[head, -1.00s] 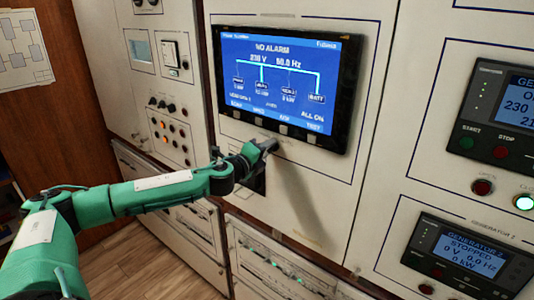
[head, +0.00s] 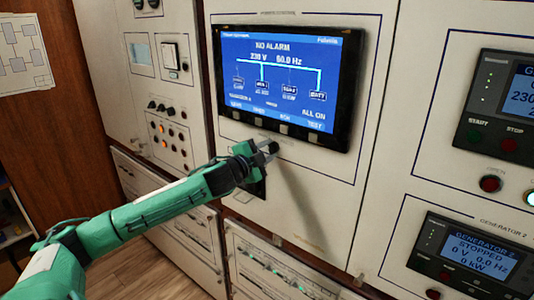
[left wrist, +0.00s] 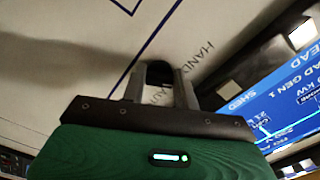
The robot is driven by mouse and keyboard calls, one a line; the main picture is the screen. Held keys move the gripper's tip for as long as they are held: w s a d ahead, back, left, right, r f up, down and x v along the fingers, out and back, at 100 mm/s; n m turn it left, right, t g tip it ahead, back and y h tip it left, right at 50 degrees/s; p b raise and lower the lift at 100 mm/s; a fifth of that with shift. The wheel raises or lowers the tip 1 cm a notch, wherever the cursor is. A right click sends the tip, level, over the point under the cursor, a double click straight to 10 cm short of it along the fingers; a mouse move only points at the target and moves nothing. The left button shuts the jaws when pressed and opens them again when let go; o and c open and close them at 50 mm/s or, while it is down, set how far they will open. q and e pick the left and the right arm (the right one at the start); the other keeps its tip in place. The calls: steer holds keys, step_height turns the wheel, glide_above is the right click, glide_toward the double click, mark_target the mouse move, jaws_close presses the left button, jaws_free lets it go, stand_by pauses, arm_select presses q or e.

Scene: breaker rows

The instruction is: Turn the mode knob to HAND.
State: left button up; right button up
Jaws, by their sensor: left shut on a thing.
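My left gripper (head: 268,149) is at the pale panel just below the lower left part of the big blue screen. In the left wrist view its two fingers (left wrist: 160,88) are shut on a dark piece, the mode knob (left wrist: 158,69), close to the panel face. The printed word HAND (left wrist: 201,58) shows on the panel to the right of the fingers, turned on its side. Which way the knob points cannot be told. In the head view the gripper hides the knob. My right gripper is not in view.
The blue screen (head: 285,78) reads NO ALARM and has a row of keys under it. Generator controllers (head: 470,258) with push-buttons are at the right. A panel with small knobs and lit lamps (head: 165,135) is at the left. Lower panels (head: 265,270) lie under the arm.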

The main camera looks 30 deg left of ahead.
arm_select(q)
steer(key=shift+f+n, duration=0.1)
steer(key=shift+n, duration=0.5)
steer(key=o, duration=1)
steer(key=shift+c, duration=0.2)
steer(key=s+a+b, duration=0.1)
steer(key=s+b, duration=0.6)
steer(key=s, duration=0.6)
steer(key=shift+s, duration=0.3)
